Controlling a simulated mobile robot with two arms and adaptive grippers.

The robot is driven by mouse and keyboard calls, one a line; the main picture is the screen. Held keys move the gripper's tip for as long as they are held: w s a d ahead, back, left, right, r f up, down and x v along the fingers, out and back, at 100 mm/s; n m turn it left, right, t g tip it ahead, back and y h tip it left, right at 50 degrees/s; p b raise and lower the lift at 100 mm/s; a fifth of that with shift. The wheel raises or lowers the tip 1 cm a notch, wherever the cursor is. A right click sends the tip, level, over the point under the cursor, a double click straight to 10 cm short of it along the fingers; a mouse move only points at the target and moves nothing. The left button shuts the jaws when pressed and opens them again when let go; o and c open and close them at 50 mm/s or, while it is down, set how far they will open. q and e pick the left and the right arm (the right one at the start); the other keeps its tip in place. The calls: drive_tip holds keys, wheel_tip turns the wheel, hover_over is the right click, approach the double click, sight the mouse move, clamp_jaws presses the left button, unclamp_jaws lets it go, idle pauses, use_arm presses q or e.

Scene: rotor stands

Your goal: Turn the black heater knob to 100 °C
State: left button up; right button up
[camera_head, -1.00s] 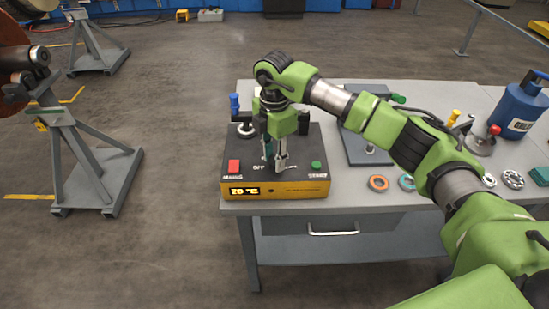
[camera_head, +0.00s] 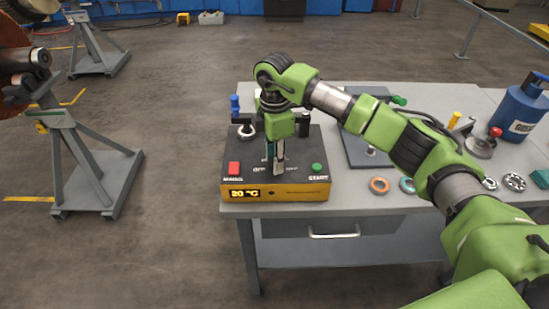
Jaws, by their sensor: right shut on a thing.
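The heater (camera_head: 305,191) is a black-topped box with a yellow front at the left end of the table. Its display (camera_head: 244,193) reads 20 °C. My right gripper (camera_head: 277,170) points straight down at the middle of its top panel, shut on the black knob. The fingers hide the knob, so I cannot see its pointer. The word OFF shows just left of the fingers. A red button (camera_head: 234,168) is on the panel's left and a green START button (camera_head: 316,167) on its right. My left gripper is not in view.
A blue-handled part (camera_head: 235,108) stands at the heater's back left. A dark plate (camera_head: 365,150), coloured rings (camera_head: 379,185) and a blue gas bottle (camera_head: 522,108) are to the right on the grey table (camera_head: 340,203). A rotor stand (camera_head: 85,160) is on the floor at left.

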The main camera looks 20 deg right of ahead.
drive_tip(key=o, duration=1.1)
drive_tip(key=shift+r, duration=0.35)
wheel_tip(320, 180, up, 11)
drive_tip(key=shift+r, duration=0.2)
